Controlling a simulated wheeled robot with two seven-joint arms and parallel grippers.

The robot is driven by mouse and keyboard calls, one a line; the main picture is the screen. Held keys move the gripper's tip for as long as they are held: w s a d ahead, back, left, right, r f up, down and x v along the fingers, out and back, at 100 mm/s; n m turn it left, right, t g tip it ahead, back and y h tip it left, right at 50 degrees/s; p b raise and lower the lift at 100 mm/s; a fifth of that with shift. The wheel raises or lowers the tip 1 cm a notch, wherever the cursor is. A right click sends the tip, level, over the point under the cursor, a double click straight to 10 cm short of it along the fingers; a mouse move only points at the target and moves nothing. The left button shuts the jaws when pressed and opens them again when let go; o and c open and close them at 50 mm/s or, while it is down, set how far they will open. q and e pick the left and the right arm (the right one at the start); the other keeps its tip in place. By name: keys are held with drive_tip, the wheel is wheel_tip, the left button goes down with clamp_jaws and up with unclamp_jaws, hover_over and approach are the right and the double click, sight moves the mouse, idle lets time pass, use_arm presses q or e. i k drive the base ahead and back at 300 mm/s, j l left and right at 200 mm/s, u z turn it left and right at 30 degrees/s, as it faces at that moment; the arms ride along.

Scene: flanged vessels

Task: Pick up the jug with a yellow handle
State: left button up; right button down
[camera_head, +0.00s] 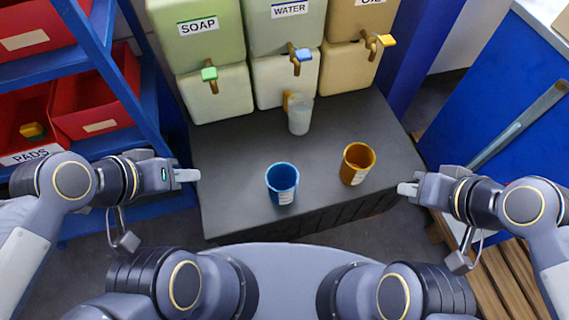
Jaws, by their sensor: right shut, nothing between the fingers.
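The jug (299,116) is a pale, translucent vessel with a yellow handle on its left side. It stands upright on the dark bench top (235,165), in front of the water tank and below its tap. My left gripper (187,175) is over the bench's left edge, well apart from the jug; its fingers show edge-on, so I cannot tell whether they are open. My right gripper (407,189) is shut and empty by the bench's right edge, also apart from the jug.
A blue cup (282,184) and an orange cup (357,164) stand on the bench nearer me. Tanks labelled soap (199,46), water (286,30) and a third (352,72) with taps line the back. A blue shelf (110,65) with red bins is left.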

sight(299, 110)
drive_tip(key=i+l+u, duration=0.1)
drive_tip(key=l+u, duration=0.7)
drive_tip(key=u, duration=0.2)
drive_tip(key=l+u, duration=0.5)
drive_tip(key=k+j, duration=0.05)
drive_tip(key=j, duration=0.05)
